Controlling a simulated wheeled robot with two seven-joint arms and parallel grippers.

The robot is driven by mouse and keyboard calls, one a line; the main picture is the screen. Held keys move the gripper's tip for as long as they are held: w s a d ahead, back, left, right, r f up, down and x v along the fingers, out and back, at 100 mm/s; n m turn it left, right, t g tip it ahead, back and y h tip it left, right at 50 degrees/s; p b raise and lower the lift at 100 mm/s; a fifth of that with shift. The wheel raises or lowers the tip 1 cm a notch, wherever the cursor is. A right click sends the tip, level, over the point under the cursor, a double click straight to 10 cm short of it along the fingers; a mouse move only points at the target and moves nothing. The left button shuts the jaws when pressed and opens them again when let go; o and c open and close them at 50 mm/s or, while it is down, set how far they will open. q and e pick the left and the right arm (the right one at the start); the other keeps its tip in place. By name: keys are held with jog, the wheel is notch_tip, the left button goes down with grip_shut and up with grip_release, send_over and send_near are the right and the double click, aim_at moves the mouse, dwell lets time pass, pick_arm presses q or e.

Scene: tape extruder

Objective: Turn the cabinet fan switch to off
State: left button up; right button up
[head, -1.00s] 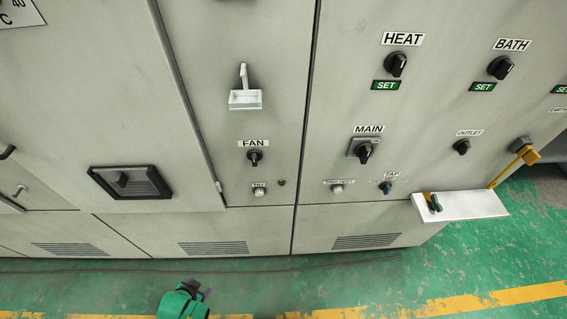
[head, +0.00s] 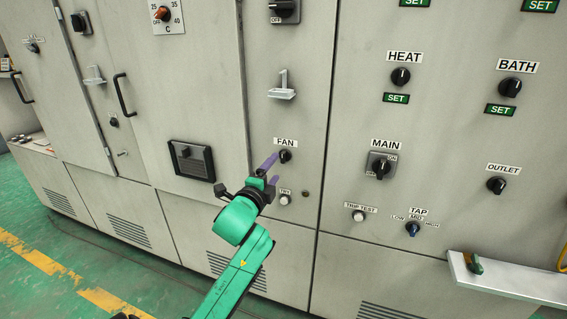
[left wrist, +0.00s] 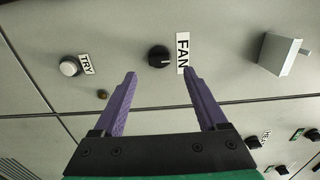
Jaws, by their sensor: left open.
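The fan switch is a small black rotary knob (head: 285,156) under the FAN label (head: 285,142) on the grey cabinet front. In the left wrist view the knob (left wrist: 158,56) lies beyond the fingertips, between the two finger lines, with the FAN label (left wrist: 183,53) beside it. A pale mark on the knob points toward the label. My left gripper (head: 273,171) has purple fingers, open and pointing at the panel around the knob. In the left wrist view the gripper (left wrist: 160,75) is empty and appears apart from the knob. My right gripper is not in view.
Below the fan switch is the white TRY button (head: 285,200). A pale handle (head: 281,93) juts out above. The MAIN switch (head: 381,166) is to the right, and a dark recessed panel handle (head: 192,160) is to the left. A white shelf (head: 510,282) sticks out lower right.

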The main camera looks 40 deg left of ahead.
aim_at(282, 159)
pick_arm(q)
jog(key=x, duration=0.6)
jog(key=shift+s, duration=0.1)
grip_shut()
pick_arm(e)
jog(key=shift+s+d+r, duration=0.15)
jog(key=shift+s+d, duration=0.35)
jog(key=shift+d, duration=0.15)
